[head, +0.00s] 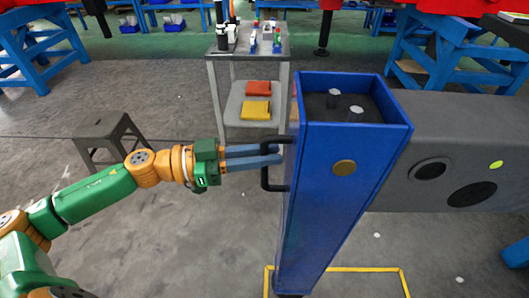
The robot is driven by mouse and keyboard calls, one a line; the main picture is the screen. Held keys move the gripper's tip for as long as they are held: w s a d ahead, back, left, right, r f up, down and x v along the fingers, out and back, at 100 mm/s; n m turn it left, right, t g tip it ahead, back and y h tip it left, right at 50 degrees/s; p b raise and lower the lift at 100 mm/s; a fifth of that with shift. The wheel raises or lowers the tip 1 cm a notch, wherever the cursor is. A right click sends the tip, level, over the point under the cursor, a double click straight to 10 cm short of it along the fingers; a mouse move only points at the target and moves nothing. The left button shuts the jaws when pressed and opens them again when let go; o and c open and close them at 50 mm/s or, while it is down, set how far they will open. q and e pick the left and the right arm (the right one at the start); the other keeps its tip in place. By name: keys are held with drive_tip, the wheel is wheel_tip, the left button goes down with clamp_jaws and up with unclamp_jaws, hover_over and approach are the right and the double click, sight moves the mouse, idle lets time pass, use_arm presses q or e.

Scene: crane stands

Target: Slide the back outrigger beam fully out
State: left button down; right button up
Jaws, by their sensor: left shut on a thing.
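A tall blue post (325,205) with an open top stands upright at the centre right. A black handle (265,180) is fixed to its left side. A grey body (435,125) with dark round plates meets the post's right side; I cannot tell where the back outrigger beam ends and this body begins. My left gripper (276,155) comes in from the left with its blue-grey fingers shut on the handle. The fingertips reach the post's side and partly hide the handle. My right gripper is not in view.
A yellow outline (368,269) marks the floor around the post's foot. A grey trolley (212,95) with small items stands behind the gripper. A grey stool (110,130) stands behind my left arm. The floor left of the post is mostly clear.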

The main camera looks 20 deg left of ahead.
use_arm(q)
drive_tip(key=shift+a+p, duration=0.15)
drive_tip(key=shift+p, duration=0.2)
drive_tip(key=shift+s+a, duration=0.1)
drive_tip(key=shift+a, duration=0.05)
drive_tip(key=c, duration=0.8)
unclamp_jaws()
drive_tip(key=shift+a, duration=0.25)
drive_tip(key=shift+c, duration=0.2)
drive_tip(key=shift+o, duration=0.2)
drive_tip(key=shift+s+a, duration=0.1)
drive_tip(key=shift+a, duration=0.05)
drive_tip(key=p+v, duration=0.4)
drive_tip(key=v, duration=0.3)
